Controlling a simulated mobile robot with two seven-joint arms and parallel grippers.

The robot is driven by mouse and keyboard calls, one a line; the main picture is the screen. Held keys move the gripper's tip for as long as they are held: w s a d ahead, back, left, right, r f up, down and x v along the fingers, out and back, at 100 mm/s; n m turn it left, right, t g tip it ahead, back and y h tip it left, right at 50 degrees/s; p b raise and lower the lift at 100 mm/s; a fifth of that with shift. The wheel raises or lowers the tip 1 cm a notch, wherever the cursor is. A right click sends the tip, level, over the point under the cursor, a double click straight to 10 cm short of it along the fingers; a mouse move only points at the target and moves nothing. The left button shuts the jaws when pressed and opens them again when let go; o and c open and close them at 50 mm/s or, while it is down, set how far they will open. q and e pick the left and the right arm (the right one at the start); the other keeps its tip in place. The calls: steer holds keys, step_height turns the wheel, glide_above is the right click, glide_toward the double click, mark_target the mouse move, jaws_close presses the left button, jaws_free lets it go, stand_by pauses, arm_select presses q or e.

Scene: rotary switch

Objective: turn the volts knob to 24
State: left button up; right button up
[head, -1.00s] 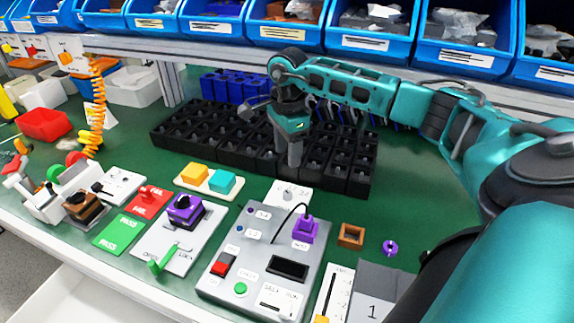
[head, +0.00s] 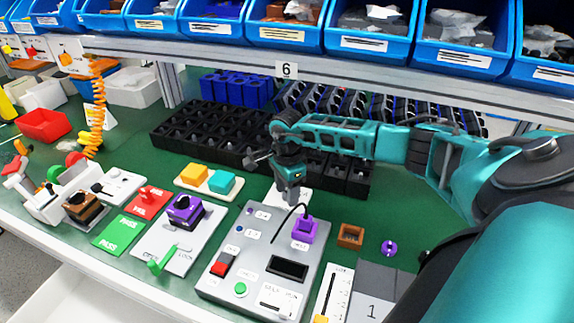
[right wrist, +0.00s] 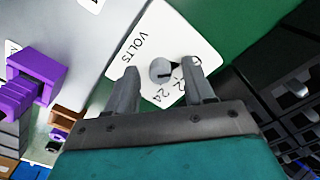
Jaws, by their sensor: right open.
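The volts knob (right wrist: 160,70) is a small grey round knob with a dark mark. It sits on a white plate (right wrist: 148,40) printed "VOLTS", with numbers including 24 along one edge. The dark mark lies on the knob's right side in the right wrist view; I cannot tell exactly which number it points to. My right gripper (right wrist: 161,73) is open, with one fingertip on each side of the knob; I cannot tell whether they touch it. In the head view my right gripper (head: 292,201) hides the knob and part of the plate (head: 274,197). My left gripper is not in view.
A grey test panel (head: 232,273) with a purple plug (head: 304,230) stands just in front of the plate. Black bins (head: 205,135) stand behind my gripper. A brown square part (head: 350,236) and a purple ring (head: 389,248) lie to the right on green table.

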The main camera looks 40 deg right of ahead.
steer(key=shift+c, duration=0.3)
steer(key=shift+f, duration=0.15)
steer(key=c, duration=0.8)
